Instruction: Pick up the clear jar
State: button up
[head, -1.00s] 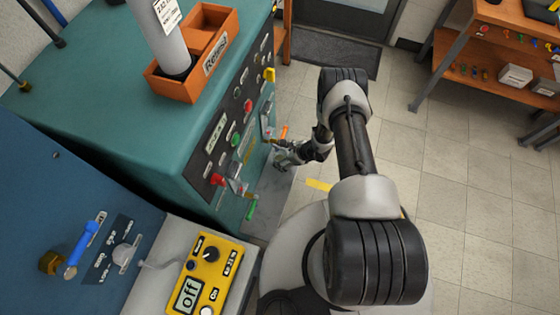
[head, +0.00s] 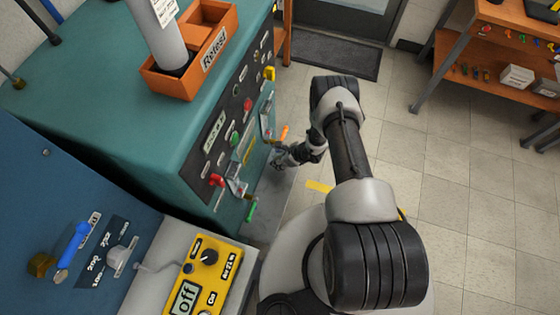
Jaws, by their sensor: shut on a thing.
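My gripper (head: 281,158) is small and far off in the head view, low beside the front of the teal test bench. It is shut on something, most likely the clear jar. The jar's outline cannot be made out against the fingers and the grey surface below. My wrist hides part of that spot. I cannot tell whether the jar is touching the surface.
The teal bench (head: 95,85) has red, green and orange handles sticking out near my gripper. An orange "Retest" bin (head: 215,62) holding a grey cylinder (head: 158,40) stands on top. A yellow meter (head: 212,270) reads "off". Floor (head: 455,180) to the right is clear.

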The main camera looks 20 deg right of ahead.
jog(key=c, duration=0.5)
jog(key=shift+o, duration=0.2)
jog(key=shift+r, duration=0.1)
